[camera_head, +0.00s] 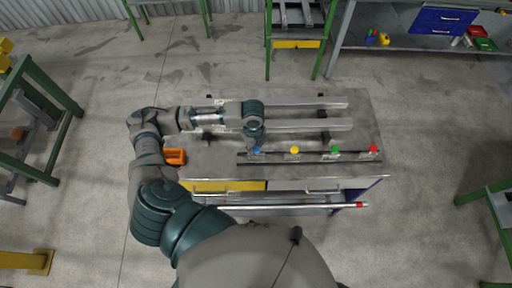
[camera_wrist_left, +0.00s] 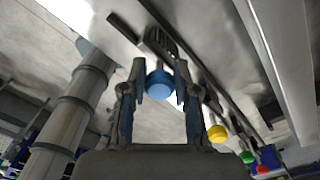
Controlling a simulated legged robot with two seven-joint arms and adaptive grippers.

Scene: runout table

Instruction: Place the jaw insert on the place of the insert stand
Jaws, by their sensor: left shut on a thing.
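My left gripper (camera_head: 256,142) is over the left end of the insert stand (camera_head: 315,153), a pair of thin dark rails along the front of the table. In the left wrist view its fingers (camera_wrist_left: 161,92) are shut on the jaw insert, which has a round blue knob (camera_wrist_left: 160,83) and a grey ribbed part (camera_wrist_left: 160,42) beyond it. The blue knob also shows in the head view (camera_head: 257,150). The ribbed part appears at the rails; I cannot tell whether it rests on them. My right gripper is not in view.
Yellow (camera_head: 294,150), green (camera_head: 335,150) and red (camera_head: 374,149) knobs stand in a row along the stand, right of the gripper. Long metal bars (camera_head: 310,125) lie behind it. An orange block (camera_head: 175,156) sits at the table's left. The table's right end is mostly clear.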

